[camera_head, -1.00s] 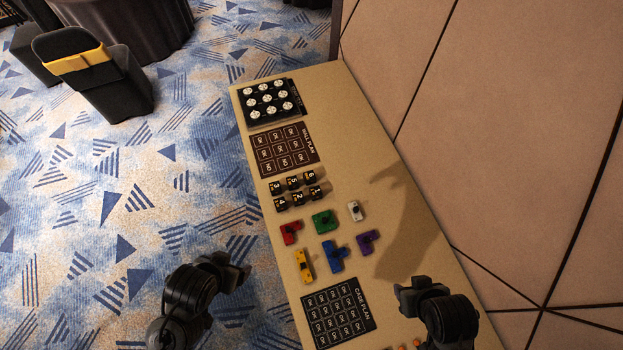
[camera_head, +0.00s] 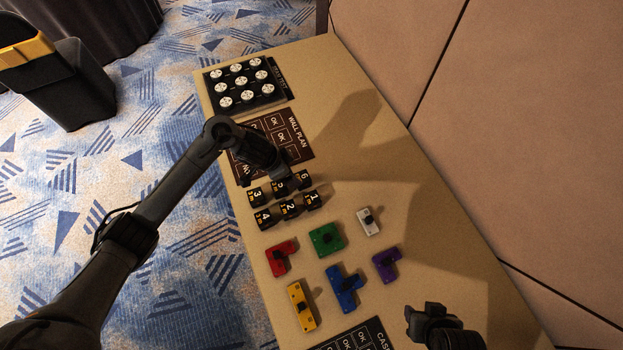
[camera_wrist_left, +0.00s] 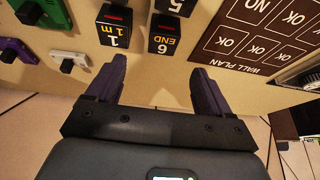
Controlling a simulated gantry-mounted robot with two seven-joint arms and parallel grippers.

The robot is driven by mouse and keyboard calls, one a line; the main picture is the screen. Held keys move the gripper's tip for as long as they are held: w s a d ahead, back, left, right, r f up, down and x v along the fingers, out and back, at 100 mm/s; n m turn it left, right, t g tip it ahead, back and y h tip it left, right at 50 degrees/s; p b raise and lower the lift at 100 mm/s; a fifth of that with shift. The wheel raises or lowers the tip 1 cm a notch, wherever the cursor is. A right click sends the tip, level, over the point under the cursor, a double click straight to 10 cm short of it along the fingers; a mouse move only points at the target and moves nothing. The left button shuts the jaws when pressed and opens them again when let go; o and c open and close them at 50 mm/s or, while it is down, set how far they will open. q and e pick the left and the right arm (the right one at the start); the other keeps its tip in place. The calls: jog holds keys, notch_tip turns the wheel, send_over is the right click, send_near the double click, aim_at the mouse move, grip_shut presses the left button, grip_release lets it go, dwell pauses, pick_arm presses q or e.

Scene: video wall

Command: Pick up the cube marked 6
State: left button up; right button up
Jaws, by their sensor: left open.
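The cube marked 6 (camera_head: 304,179) is small and black, in the back right corner of a block of numbered cubes on the table. In the left wrist view the same cube (camera_wrist_left: 163,36) shows "6 END" and a red strip. My left gripper (camera_head: 266,178) is above the table at the back of the cubes, over the wall plan side. In the left wrist view its two purple fingers (camera_wrist_left: 158,74) are spread and empty, with cube 6 just beyond the gap between them. My right gripper (camera_head: 424,312) is at the lower right; its jaw gap is unclear.
Cube 5 (camera_head: 280,187) and cube 1 (camera_head: 313,200) stand close beside cube 6. Coloured blocks, including a green one (camera_head: 326,239), lie nearer. The wall plan board (camera_head: 297,146) and a tray of white discs (camera_head: 241,82) lie farther back. The table's right side is clear.

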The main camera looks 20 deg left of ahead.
aim_at(301, 177)
pick_arm(q)
jog(key=shift+g, duration=0.3)
jog(key=b+x, duration=0.1)
jog(key=x, duration=0.1)
jog(key=a+x, duration=0.1)
jog(key=x, duration=0.1)
jog(key=b+x, duration=0.1)
jog(key=x, duration=0.1)
jog(key=shift+w+a+f+b, duration=0.1)
jog(key=shift+w+f+b, duration=0.1)
jog(key=shift+w+b, duration=0.15)
jog(key=shift+d+b+x, duration=0.15)
jog(key=shift+b+x, duration=0.4)
jog(key=shift+x, duration=0.8)
jog(key=shift+d+b+x, duration=0.15)
jog(key=shift+b+x, duration=0.35)
jog(key=shift+x, duration=0.85)
jog(key=shift+r, duration=0.1)
pick_arm(e)
notch_tip(301, 177, down, 6)
jog(key=shift+d+r, duration=0.1)
jog(key=shift+r, duration=0.05)
pick_arm(q)
jog(key=c, duration=1.1)
